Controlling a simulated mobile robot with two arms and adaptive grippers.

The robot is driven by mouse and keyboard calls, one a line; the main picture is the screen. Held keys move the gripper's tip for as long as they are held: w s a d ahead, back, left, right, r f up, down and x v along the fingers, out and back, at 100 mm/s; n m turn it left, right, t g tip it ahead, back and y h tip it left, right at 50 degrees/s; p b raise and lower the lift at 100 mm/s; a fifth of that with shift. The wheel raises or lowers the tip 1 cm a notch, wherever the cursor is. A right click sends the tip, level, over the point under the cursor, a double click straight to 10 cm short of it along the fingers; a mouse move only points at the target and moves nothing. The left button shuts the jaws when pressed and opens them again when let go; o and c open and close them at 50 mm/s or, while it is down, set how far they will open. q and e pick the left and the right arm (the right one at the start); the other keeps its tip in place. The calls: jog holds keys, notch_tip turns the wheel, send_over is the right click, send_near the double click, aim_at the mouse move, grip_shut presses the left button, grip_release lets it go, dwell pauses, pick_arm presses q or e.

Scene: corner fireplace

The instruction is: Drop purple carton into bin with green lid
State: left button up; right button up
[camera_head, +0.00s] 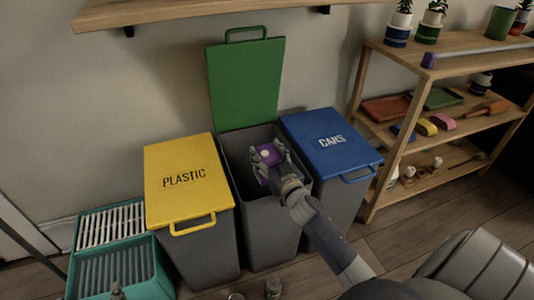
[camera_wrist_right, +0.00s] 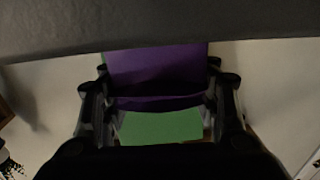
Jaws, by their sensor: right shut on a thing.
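The purple carton (camera_head: 268,154) is held by my right gripper (camera_head: 276,164) over the opening of the middle bin. That grey bin (camera_head: 270,215) has its green lid (camera_head: 246,82) raised upright behind it, so its mouth is open. In the right wrist view the carton (camera_wrist_right: 158,75) sits between the two fingers of the right gripper (camera_wrist_right: 160,95), with green (camera_wrist_right: 160,126) showing beyond it. The inside of the bin is dark and partly hidden by the carton and gripper.
A bin with a shut yellow PLASTIC lid (camera_head: 182,178) stands on the left, and one with a shut blue CANS lid (camera_head: 332,143) on the right. Teal crates (camera_head: 118,262) are at far left. A wooden shelf (camera_head: 455,50) stands at right.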

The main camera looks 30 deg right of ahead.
pick_arm(q)
jog(key=shift+w+d+r, duration=0.1)
jog(key=shift+w+r, duration=0.05)
jog(key=shift+r, duration=0.2)
pick_arm(e)
jog(key=o, duration=1.1)
jog(key=shift+f, duration=0.1)
jog(key=shift+o, duration=0.2)
